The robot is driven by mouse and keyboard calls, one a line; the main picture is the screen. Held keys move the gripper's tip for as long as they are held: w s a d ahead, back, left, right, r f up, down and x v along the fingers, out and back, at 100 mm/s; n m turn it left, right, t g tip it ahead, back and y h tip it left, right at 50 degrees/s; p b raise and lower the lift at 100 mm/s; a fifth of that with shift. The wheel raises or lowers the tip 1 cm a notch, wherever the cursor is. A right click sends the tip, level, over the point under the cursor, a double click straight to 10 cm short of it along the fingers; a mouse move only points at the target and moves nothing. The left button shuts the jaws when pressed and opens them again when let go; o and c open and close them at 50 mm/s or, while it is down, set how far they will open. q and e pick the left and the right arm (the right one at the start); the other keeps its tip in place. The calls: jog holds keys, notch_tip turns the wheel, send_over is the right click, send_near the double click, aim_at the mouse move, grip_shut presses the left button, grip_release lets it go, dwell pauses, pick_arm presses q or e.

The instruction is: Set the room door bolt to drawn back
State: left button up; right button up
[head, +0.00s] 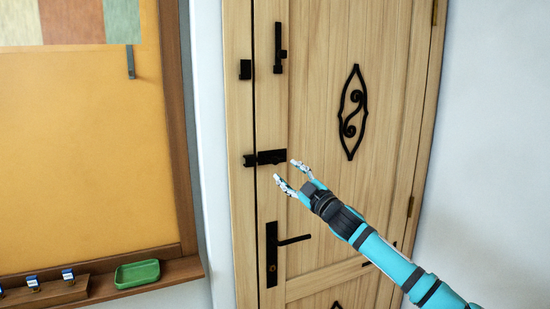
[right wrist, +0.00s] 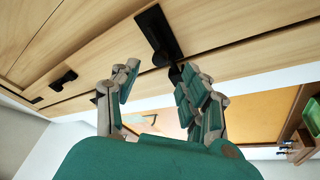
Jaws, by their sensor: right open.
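The room door (head: 325,190) is pale wood and looks closed in its frame. A black bolt (head: 271,157) lies level on the door near its left edge, beside a small black keeper (head: 249,160) on the frame. I cannot tell whether the bolt's bar enters the keeper. My right gripper (head: 285,170) is open and empty, just right of and below the bolt in the head view. In the right wrist view, the open fingers (right wrist: 156,80) stand apart before a black fitting (right wrist: 158,32) that appears to be this bolt; one finger hides its end. My left gripper is out of view.
A black handle (head: 292,240) with its plate sits below the bolt. An upper black fitting (head: 279,48) and a small block (head: 245,69) sit above. A scroll ornament (head: 352,112) is to the right. An orange board (head: 85,150) and a green tray (head: 137,274) are at left.

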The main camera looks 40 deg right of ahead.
aim_at(277, 163)
jog(key=p+x, duration=0.2)
jog(key=x, duration=0.4)
jog(key=shift+r+p, duration=0.2)
jog(key=shift+p, duration=0.2)
jog(key=shift+w, duration=0.85)
grip_shut()
